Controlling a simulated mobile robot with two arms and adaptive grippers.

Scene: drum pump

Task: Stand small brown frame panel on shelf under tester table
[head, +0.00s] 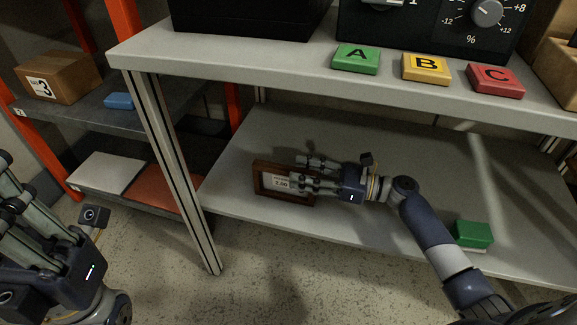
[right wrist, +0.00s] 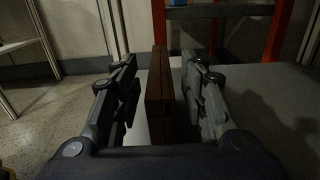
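The small brown frame panel (head: 257,179) stands upright on the lower shelf (head: 370,160) under the tester table, near the shelf's left end. It has a pale label reading 2.00 in its opening. My right gripper (head: 300,173) reaches in from the right, with fingers on either side of the panel. In the right wrist view the panel (right wrist: 160,98) shows edge-on between the open fingers (right wrist: 162,80), with a gap on each side. My left gripper (head: 25,200) is off to the left, away from the shelf; its fingertips are partly cut off by the picture edge.
A green block (head: 473,233) lies on the lower shelf at the right. The table top (head: 300,62) is close above my right arm, and a table leg (head: 178,165) stands left of the panel. An orange rack (head: 130,60) with boxes stands further left. Mid-shelf is clear.

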